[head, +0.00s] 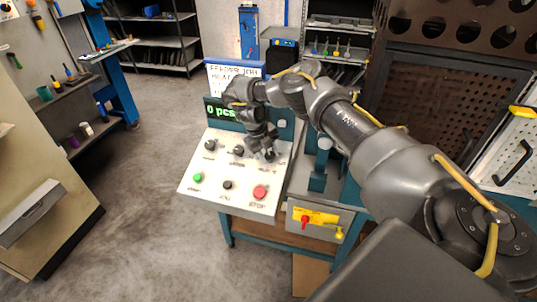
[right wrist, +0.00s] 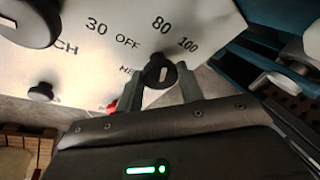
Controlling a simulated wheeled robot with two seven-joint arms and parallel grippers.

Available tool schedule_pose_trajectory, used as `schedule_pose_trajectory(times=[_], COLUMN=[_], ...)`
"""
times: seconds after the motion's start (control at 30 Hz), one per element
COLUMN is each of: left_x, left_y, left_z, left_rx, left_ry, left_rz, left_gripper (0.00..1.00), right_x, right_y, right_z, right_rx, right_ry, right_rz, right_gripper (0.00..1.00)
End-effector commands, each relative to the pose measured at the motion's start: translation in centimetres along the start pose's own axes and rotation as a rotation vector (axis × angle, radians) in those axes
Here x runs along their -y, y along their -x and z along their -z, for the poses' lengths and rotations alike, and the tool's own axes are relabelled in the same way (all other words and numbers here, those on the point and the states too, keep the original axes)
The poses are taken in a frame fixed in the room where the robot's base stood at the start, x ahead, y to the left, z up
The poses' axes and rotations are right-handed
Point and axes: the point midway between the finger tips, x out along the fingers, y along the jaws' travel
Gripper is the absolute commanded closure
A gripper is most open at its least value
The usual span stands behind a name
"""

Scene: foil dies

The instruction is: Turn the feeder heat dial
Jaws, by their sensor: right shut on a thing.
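The feeder heat dial (right wrist: 158,71) is a black knob with a white mark, on a pale control panel (head: 217,180). In the right wrist view, the marks 30, OFF, 80 and 100 and a partly hidden label show around it. My right gripper (right wrist: 160,88) has a finger on each side of the dial and is shut on it. In the head view the same gripper (head: 266,152) reaches down to the panel's upper right knob, mostly covering it. My left gripper is not in view.
The panel also carries two other black knobs (head: 238,150), a green button (head: 198,177), a small black knob (head: 227,185) and a red stop button (head: 260,192). A display reading "0 pcs" (head: 221,112) stands behind. A box with a red-and-yellow switch (head: 306,222) sits right of the panel.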

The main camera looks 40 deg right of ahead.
Motion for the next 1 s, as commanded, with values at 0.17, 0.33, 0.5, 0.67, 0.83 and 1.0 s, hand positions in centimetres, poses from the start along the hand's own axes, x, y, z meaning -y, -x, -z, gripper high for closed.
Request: schedule_pose_trajectory(times=[0.17, 0.33, 0.5, 0.67, 0.83, 1.0], left_x=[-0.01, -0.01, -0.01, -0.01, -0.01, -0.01], left_y=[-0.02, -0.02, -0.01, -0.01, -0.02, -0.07], left_z=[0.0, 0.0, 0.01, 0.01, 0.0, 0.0], left_rx=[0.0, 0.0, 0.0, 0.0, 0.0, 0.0], left_ry=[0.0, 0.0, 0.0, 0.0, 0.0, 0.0], left_rz=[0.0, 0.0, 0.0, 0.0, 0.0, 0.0], left_gripper=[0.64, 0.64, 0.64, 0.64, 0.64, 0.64], right_x=[0.07, 0.07, 0.07, 0.06, 0.03, 0.0], right_y=[0.07, 0.08, 0.09, 0.09, 0.05, 0.1], right_z=[-0.05, -0.06, -0.06, -0.06, -0.04, -0.04], right_rx=[0.003, 0.004, 0.004, 0.004, 0.003, 0.003], right_ry=[0.022, 0.026, 0.025, 0.025, 0.025, 0.026], right_rz=[0.009, 0.01, 0.01, 0.01, 0.009, 0.009], right_gripper=[0.85, 0.85, 0.85, 0.49, 0.41, 0.41])
